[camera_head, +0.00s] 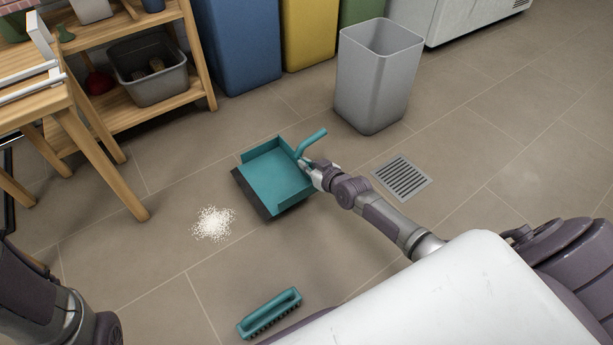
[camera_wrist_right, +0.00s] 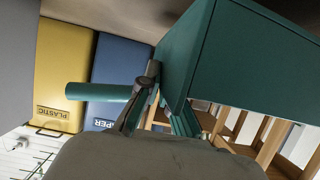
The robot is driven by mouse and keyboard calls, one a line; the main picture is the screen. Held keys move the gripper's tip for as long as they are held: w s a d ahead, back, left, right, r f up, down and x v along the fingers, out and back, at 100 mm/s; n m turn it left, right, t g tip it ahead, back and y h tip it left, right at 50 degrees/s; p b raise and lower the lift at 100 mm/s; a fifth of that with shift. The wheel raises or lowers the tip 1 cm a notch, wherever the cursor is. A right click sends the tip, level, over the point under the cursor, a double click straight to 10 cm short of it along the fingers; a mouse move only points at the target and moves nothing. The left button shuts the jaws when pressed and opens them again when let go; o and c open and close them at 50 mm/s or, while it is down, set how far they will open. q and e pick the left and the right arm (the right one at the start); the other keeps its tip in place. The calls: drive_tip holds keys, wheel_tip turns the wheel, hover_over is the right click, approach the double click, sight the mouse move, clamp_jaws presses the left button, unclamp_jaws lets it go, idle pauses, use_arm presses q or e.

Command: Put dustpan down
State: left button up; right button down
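The teal dustpan (camera_head: 274,174) has a dark front lip and shows near the middle of the head view, beside a white pile of grains (camera_head: 213,223). My right gripper (camera_head: 308,167) is at its handle (camera_head: 312,141) and appears shut on it. In the right wrist view the dustpan (camera_wrist_right: 250,60) fills the upper right, and its handle (camera_wrist_right: 100,92) runs between the fingers of the right gripper (camera_wrist_right: 145,95). I cannot tell whether the pan touches the floor. Part of my left arm shows at the lower left of the head view; its gripper is outside the frame.
A teal brush (camera_head: 269,313) lies on the floor at the bottom. A grey bin (camera_head: 376,76) stands behind the dustpan, and a floor drain (camera_head: 401,177) lies to its right. A wooden table (camera_head: 60,100) and shelf (camera_head: 150,108) stand at the left. Floor around the pan is mostly clear.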

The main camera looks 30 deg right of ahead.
sight(307, 176)
wheel_tip(307, 176, down, 4)
drive_tip(key=b, duration=0.3)
drive_tip(key=shift+r, duration=0.15)
drive_tip(key=c, duration=1.7)
unclamp_jaws()
drive_tip(key=o, duration=0.4)
